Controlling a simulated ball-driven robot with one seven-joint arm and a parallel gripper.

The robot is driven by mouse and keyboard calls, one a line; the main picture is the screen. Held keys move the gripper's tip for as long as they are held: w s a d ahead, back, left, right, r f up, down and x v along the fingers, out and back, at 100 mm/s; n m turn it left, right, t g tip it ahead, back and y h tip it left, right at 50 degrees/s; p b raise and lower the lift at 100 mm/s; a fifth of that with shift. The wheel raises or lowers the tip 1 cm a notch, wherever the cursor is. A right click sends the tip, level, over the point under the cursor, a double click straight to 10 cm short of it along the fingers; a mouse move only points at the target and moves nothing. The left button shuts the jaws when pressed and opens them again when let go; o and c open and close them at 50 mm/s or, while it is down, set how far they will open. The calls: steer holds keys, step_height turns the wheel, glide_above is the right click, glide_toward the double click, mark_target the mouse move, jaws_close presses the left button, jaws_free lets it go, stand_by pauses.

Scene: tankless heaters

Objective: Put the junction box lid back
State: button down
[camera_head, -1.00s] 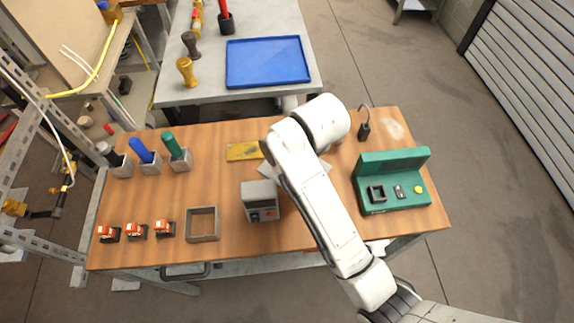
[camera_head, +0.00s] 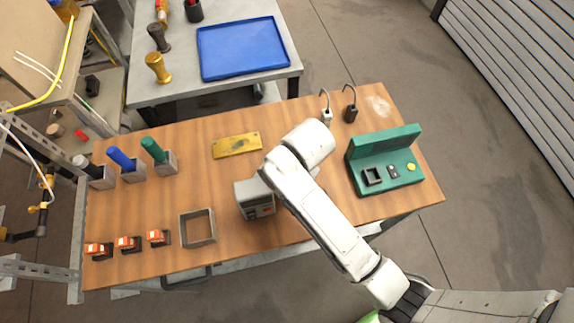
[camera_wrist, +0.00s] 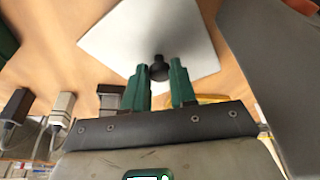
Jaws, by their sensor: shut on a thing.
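The lid is a flat, pale grey square plate with a small black knob, seen in the wrist view (camera_wrist: 130,35). My gripper (camera_wrist: 159,76) has green fingers, one on each side of the knob, and is shut on it. Whether the plate touches the tabletop is unclear. An open square grey frame (camera_head: 183,229), which may be the junction box, lies at the table's front.
The wooden table (camera_head: 225,180) also holds a yellow plate (camera_head: 237,145), a green stand (camera_head: 385,150), two small hooked blocks (camera_head: 327,115), upright handles in grey holders (camera_head: 165,163) and orange-topped pieces (camera_head: 158,237). A blue tray (camera_head: 243,48) lies on the grey table behind.

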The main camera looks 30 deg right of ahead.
steer(key=c, duration=0.9)
jaws_free()
steer(key=v, duration=1.2)
steer(key=shift+b, duration=0.35)
steer(key=shift+m+g, duration=0.3)
steer(key=shift+g, duration=0.2)
steer(key=s+d+f, duration=0.1)
steer(key=s+f, duration=0.1)
steer(key=s+d+f, duration=0.1)
steer(key=s+f, duration=0.1)
steer(key=s+d+f, duration=0.2)
steer(key=s, duration=0.1)
steer(key=shift+d, duration=0.1)
steer(key=shift+m+g+h, duration=0.3)
steer(key=shift+m+g, duration=0.2)
steer(key=shift+g, duration=0.1)
steer(key=s+d+f, duration=0.1)
steer(key=s+f, duration=0.1)
steer(key=s, duration=0.1)
steer(key=s+d+f, duration=0.1)
steer(key=s, duration=0.3)
steer(key=s+d+f, duration=0.2)
steer(key=s, duration=0.1)
steer(key=shift+s+d+f, duration=0.1)
steer(key=shift+s+f, duration=0.2)
steer(key=shift+s, duration=0.05)
